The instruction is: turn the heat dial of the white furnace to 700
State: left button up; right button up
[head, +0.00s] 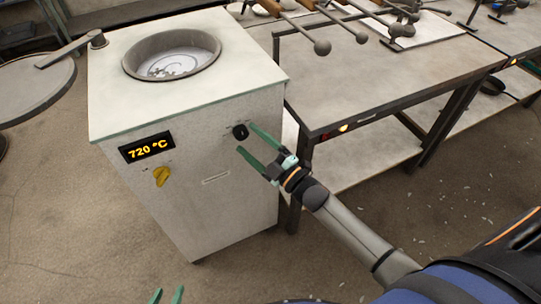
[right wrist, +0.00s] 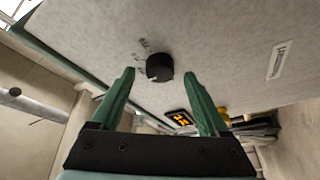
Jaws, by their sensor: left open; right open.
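The white furnace (head: 225,190) stands at the left with an open round crucible (head: 172,54) in its top. Its display (head: 147,147) reads 720 °C in orange. A black round dial (head: 240,131) is on the right of its front face. Whether the tips reach past the dial's face is unclear. My left gripper (head: 167,294) shows only its tips, open and empty, at the bottom edge.
A yellow knob (head: 161,176) sits below the display. A metal table (head: 380,80) stands right of the furnace, holding several ladle-like tools (head: 322,47). A round grey plate (head: 35,88) is at the far left. The floor before the furnace is clear.

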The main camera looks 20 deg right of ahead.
pick_arm(q)
jog(key=shift+r, duration=0.15)
pick_arm(e)
jog(key=v, duration=1.1)
jog(key=s+a+f+m+g+h, duration=0.5)
jog(key=s+a+f+m+g, duration=0.3)
jog(key=s+f+m, duration=0.4)
pick_arm(q)
jog(key=s+a+r+p, duration=0.1)
jog(key=a+r+p, duration=0.2)
jog(key=r+p, duration=0.7)
jog(key=p, duration=0.5)
jog(key=shift+s+a+r+n+y, duration=0.15)
jog(key=shift+s+r+n+y, duration=0.2)
jog(key=shift+r+n+y, duration=0.05)
pick_arm(e)
jog(key=s+d+r+m+g, duration=0.1)
jog(key=s+d+r+m, duration=0.1)
jog(key=r, duration=0.8)
jog(key=shift+s+d+r, duration=0.2)
jog(key=shift+d+r, duration=0.2)
jog(key=shift+d, duration=0.35)
